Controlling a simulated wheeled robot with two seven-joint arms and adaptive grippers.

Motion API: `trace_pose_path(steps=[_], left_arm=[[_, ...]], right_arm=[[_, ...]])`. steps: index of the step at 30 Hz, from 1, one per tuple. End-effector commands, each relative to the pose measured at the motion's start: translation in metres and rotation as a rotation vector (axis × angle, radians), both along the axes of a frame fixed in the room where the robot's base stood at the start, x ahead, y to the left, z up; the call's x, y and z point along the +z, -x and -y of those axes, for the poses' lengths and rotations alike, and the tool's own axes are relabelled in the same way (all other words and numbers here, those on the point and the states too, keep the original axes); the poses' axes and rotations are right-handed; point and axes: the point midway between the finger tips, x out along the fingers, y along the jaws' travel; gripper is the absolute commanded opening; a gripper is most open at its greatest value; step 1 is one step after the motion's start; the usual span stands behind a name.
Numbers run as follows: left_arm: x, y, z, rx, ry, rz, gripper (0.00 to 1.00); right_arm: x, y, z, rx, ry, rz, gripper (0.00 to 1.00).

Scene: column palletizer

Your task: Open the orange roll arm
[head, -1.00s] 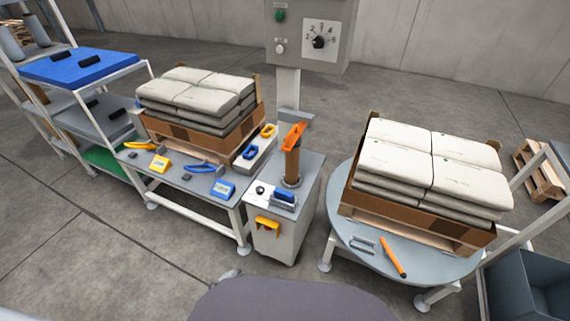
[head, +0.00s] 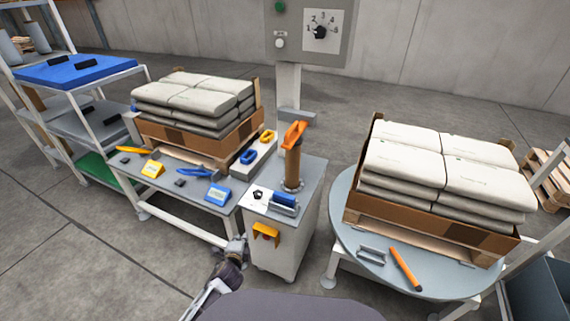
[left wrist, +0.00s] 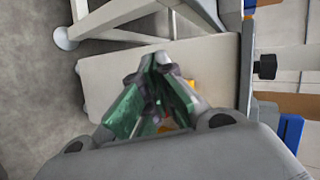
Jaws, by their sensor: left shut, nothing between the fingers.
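The orange roll arm (head: 295,134) sits at the top of an upright brown roll (head: 292,165) on the grey cabinet (head: 285,225). It lies against the top of the roll, and I cannot tell its hinge. My left gripper (head: 237,244) is low, in front of the cabinet's left side and well below the roll arm. In the left wrist view the left gripper (left wrist: 160,62) has its green-padded fingers together and empty, in front of a pale panel (left wrist: 110,80). The roll arm cannot be made out there. My right gripper is not in view.
A yellow-orange box (head: 266,232) juts from the cabinet front. A blue-handled tool (head: 284,200) lies on its top. A table with tools and stacked sacks (head: 195,100) stands left. A round turntable (head: 350,215) with more sacks (head: 440,165) stands right. Open floor (head: 100,260) lies front left.

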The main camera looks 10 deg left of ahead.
Motion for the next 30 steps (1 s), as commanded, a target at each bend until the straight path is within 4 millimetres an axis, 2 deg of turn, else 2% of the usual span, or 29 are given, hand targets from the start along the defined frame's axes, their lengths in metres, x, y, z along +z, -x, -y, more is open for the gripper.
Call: trace_pose_path(steps=[11,17,23,30], left_arm=[[0.054,-0.027,0.005,-0.056,-0.165,0.15,0.0],[0.091,-0.04,0.011,-0.107,-0.306,0.25,0.0],[0.142,-0.06,0.032,-0.234,-0.608,0.413,0.0],[0.192,-0.078,0.077,-0.416,-1.09,0.614,0.0]], right_arm=[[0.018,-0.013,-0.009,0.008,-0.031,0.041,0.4],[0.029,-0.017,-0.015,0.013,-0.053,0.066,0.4],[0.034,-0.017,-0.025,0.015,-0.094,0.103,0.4],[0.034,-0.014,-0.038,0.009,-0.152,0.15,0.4]])
